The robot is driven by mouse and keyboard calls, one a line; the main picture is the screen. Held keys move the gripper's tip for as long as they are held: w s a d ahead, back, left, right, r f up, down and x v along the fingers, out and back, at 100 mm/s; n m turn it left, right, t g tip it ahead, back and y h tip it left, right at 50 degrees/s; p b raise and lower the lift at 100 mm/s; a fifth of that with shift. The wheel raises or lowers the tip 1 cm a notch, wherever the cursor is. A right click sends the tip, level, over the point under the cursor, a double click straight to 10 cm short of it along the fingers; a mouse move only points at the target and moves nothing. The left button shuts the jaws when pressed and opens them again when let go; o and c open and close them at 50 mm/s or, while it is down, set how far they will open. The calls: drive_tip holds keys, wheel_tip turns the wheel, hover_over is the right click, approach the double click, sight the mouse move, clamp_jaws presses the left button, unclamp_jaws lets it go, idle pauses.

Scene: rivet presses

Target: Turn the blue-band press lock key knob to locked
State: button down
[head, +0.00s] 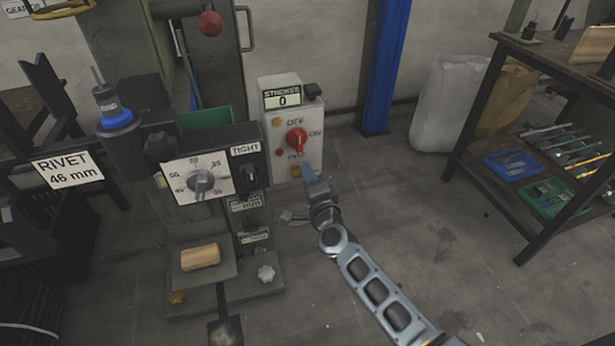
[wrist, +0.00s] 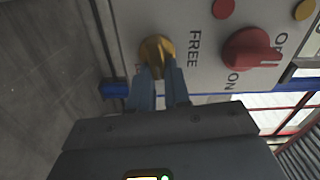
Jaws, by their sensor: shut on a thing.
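The blue-band press stands at the left in the head view, with a blue band (head: 115,117) around its black cylinder. Its pale control box (head: 311,142) is on the right side of the press. The brass lock key knob (wrist: 157,48) is low on the box face, beside the word FREE in the wrist view; it is small in the head view (head: 296,171). My gripper (wrist: 160,76) is shut on this knob, one blue finger on each side. In the head view my gripper (head: 304,174) reaches the box from the lower right. The fingers hide part of the knob, and its exact pointing is hard to tell.
A red switch (head: 296,139) marked OFF and ON sits just above the key knob, under a STROKES counter (head: 283,97) reading 0. A grey dial (head: 201,184) is to the left. A blue post (head: 386,65) stands behind.

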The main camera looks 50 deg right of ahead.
drive_tip(key=shift+f+m, duration=0.15)
drive_tip(key=shift+m, duration=0.55)
drive_tip(key=c, duration=1.1)
unclamp_jaws()
drive_tip(key=shift+s, duration=0.1)
drive_tip(key=v, duration=0.7)
drive_tip(key=shift+s+a, duration=0.25)
drive_tip(key=shift+s, duration=0.05)
